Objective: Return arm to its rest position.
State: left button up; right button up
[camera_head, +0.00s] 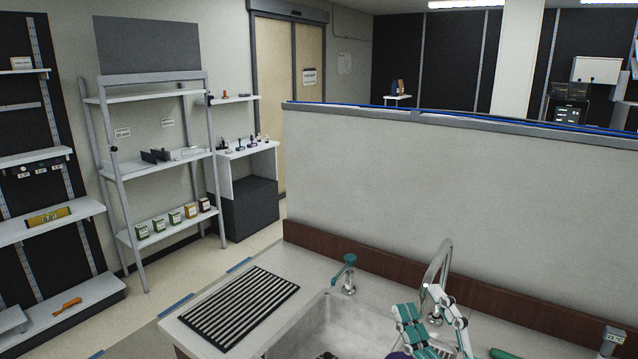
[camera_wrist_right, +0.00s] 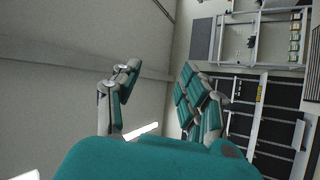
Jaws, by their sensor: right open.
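My right gripper (camera_head: 420,302) is at the lower right of the head view, over the sink area and in front of the curved metal faucet (camera_head: 442,262). Its teal-padded fingers are spread apart with nothing between them. In the right wrist view the gripper (camera_wrist_right: 160,75) also shows open and empty, with a bare wall behind the gap. I cannot tell how far the fingers are from the faucet. My left gripper is not in view.
The sink (camera_head: 315,325) is set in a counter with a teal tap (camera_head: 346,274) and a black ribbed mat (camera_head: 240,306). A low partition (camera_head: 450,170) stands behind. A purple item (camera_head: 398,355) is cut off at the bottom edge. Shelves (camera_head: 165,165) stand at left.

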jog(key=s+d+f+m+g+h, duration=0.1)
jog(key=d+f+m+g+h, duration=0.25)
jog(key=f, duration=0.35)
jog(key=s+d+f+m+g+h, duration=0.25)
jog(key=f+m+h, duration=0.2)
jog(key=f, duration=0.35)
jog(key=s+d+f+m+g+h, duration=0.1)
jog(key=d+f+m+g+h, duration=0.3)
jog(key=f, duration=0.3)
jog(key=s+a+f+m+g+y, duration=0.35)
jog(key=s+f+g, duration=0.55)
jog(key=s+f, duration=0.6)
notch_tip(320, 180, down, 26)
jog(key=s+b, duration=0.1)
jog(key=b, duration=0.4)
jog(key=s+d+f+g+b, duration=0.1)
jog(key=s+f+b, duration=0.1)
jog(key=s+f, duration=0.6)
jog(key=s+d+f+n+b, duration=0.1)
jog(key=s+f+b, duration=0.2)
jog(key=s+f, duration=0.6)
notch_tip(320, 180, down, 7)
jog(key=shift+r+g, duration=0.15)
jog(key=shift+g, duration=0.25)
jog(key=shift+d+h, duration=0.1)
jog(key=shift+h, duration=0.15)
